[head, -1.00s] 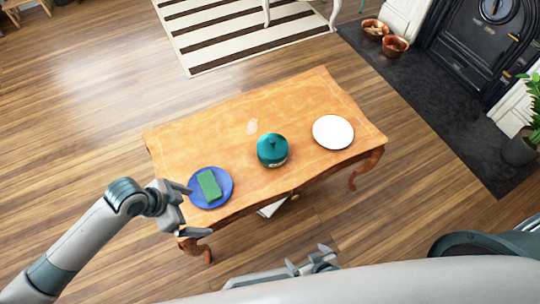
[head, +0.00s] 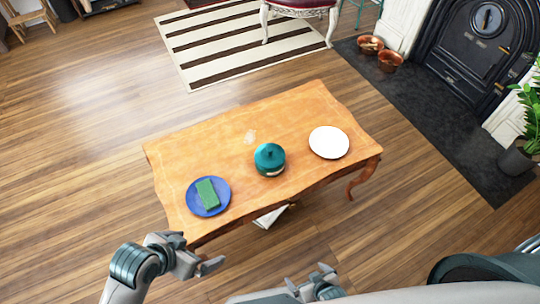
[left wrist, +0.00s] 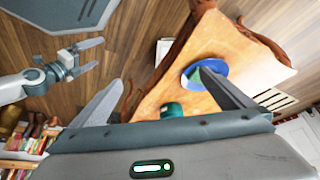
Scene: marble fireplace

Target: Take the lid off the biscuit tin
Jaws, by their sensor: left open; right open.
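The biscuit tin (head: 269,165) is a round teal tin with a lighter band low on its side. Its teal domed lid (head: 269,153) with a small knob is on top. It stands upright at the middle of the wooden table (head: 310,105). My left gripper (head: 196,254) is open and empty, off the table's near left edge and well apart from the tin. In the left wrist view the teal tin (left wrist: 172,110) shows partly, between the open fingers and cut off by the gripper body. My right gripper (head: 312,280) is open and empty at the bottom of the head view.
A blue plate (head: 222,204) with a green sponge-like block (head: 207,193) lies left of the tin. A white plate (head: 329,142) lies to its right. The far side of the tabletop is clear. A fireplace (head: 478,45) and potted plant (head: 518,150) stand at the right.

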